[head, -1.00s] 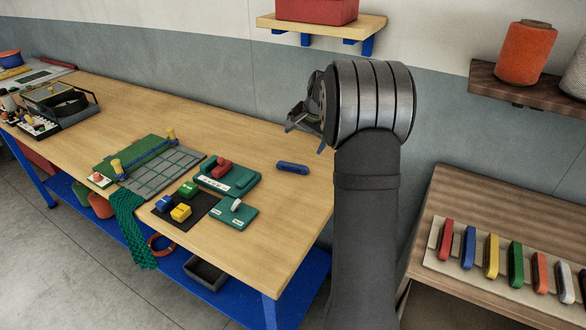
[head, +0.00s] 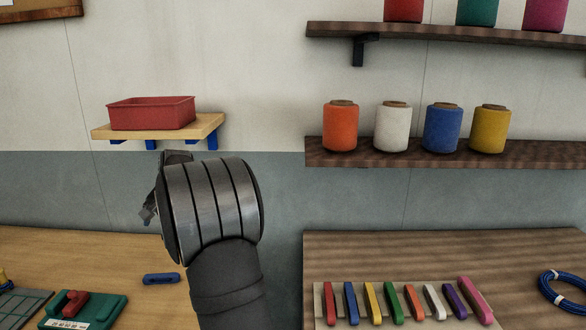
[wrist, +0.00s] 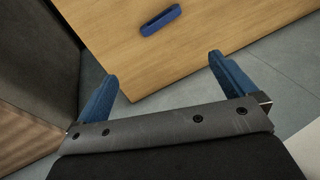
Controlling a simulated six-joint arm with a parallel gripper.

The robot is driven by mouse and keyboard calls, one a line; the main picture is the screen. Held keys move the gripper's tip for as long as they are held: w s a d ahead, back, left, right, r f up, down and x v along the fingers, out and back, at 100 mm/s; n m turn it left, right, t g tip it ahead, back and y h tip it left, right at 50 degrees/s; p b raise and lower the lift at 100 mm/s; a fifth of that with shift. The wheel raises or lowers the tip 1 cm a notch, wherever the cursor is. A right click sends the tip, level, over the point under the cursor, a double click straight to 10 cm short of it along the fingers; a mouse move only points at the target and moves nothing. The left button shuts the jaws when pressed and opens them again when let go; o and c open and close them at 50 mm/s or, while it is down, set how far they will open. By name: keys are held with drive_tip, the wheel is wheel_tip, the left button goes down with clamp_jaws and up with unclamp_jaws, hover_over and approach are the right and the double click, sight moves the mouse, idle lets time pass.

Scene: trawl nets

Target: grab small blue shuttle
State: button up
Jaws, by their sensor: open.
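A small blue shuttle (head: 161,279) lies flat and alone on the light wooden table, below and near my gripper in the head view. It also shows in the wrist view (wrist: 160,19), near the top, beyond the fingers and not between them. Another blue shuttle (head: 351,303) stands in a row of coloured shuttles on the right bench. My gripper (head: 150,213) is up in front of the wall, partly hidden by my wrist. In the wrist view my gripper (wrist: 162,68) has its two blue fingers wide apart with nothing between them.
A green board with a red piece (head: 75,302) sits left of the lone shuttle. A red bin (head: 152,113) rests on a small wall shelf above my gripper. The right bench (head: 420,255) carries several coloured shuttles and a blue rope coil (head: 563,291). Table around the lone shuttle is bare.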

drive_tip(key=shift+c, duration=0.2)
drive_tip(key=c, duration=1.2)
drive_tip(key=shift+a, duration=0.1)
drive_tip(key=m+g+h, duration=0.2)
drive_tip(key=m+h, duration=0.2)
drive_tip(key=m, duration=1.2)
hover_over(162, 274)
drive_tip(key=f, duration=1.7)
drive_tip(key=shift+s+d, duration=0.15)
drive_tip(key=shift+d, duration=0.2)
drive_tip(key=shift+a+f, duration=0.15)
drive_tip(key=shift+f, duration=1.15)
drive_tip(key=shift+a+f, duration=0.1)
drive_tip(key=shift+f, duration=1.2)
